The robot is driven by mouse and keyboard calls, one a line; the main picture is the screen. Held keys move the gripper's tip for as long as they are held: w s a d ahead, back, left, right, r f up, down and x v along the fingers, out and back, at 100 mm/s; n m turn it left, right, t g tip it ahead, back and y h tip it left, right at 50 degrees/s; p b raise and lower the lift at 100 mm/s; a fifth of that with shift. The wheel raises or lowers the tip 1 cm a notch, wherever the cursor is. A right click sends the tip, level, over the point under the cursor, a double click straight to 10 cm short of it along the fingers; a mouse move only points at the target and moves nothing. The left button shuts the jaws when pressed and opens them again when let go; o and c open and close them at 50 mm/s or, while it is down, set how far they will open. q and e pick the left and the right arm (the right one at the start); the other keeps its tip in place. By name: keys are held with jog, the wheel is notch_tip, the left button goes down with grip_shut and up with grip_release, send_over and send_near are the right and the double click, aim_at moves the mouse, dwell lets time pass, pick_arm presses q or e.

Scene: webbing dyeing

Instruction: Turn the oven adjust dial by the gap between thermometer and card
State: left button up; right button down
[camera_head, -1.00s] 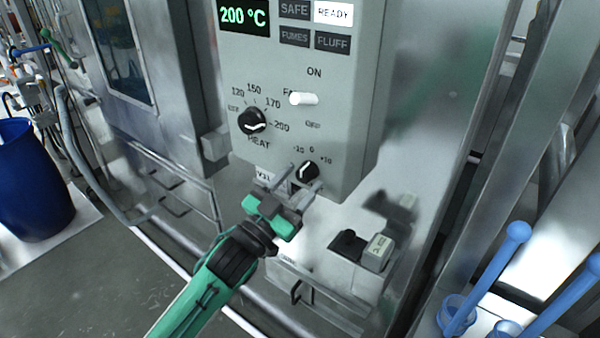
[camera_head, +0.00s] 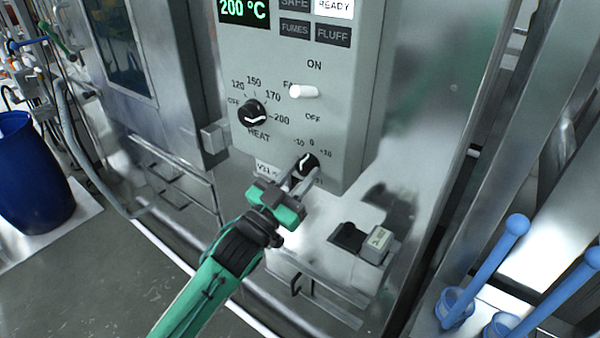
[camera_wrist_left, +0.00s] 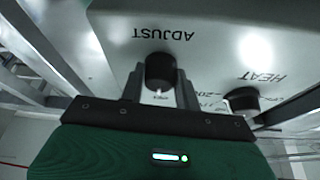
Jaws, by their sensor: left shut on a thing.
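The adjust dial (camera_head: 308,163) is a small black knob with a white pointer mark, low on the grey control box. Its scale reads -10, 0, +10; the pointer looks close to upright. My left gripper (camera_head: 304,181) reaches it from below and is shut on the knob, one finger on each side. In the left wrist view the dial (camera_wrist_left: 160,72) sits between the two fingers, under the upside-down word ADJUST. The oven display (camera_head: 244,11) reads 200 °C. I cannot make out a thermometer or a card for certain. My right gripper is out of view.
The larger heat dial (camera_head: 252,113) and a white switch (camera_head: 303,91) are on the same box, above the adjust dial. A small block with a pale label (camera_head: 376,246) stands below right. Blue-handled tools (camera_head: 486,272) stand at the right. A blue barrel (camera_head: 32,178) is at the left.

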pick_arm(q)
jog(key=n+y, duration=0.1)
jog(key=n, duration=0.1)
jog(key=n+t+y+p, duration=0.1)
jog(key=n, duration=0.2)
jog(key=shift+s+d+r+t, duration=0.1)
jog(key=shift+d+t, duration=0.05)
jog(key=shift+t, duration=0.15)
jog(key=shift+n+t+y+p, duration=0.25)
jog(key=shift+n+y+p, duration=0.4)
jog(key=shift+n, duration=0.75)
jog(key=shift+n+t+y+p, duration=0.35)
jog(key=shift+n+y, duration=0.4)
jog(key=shift+n, duration=0.65)
jog(key=o, duration=1)
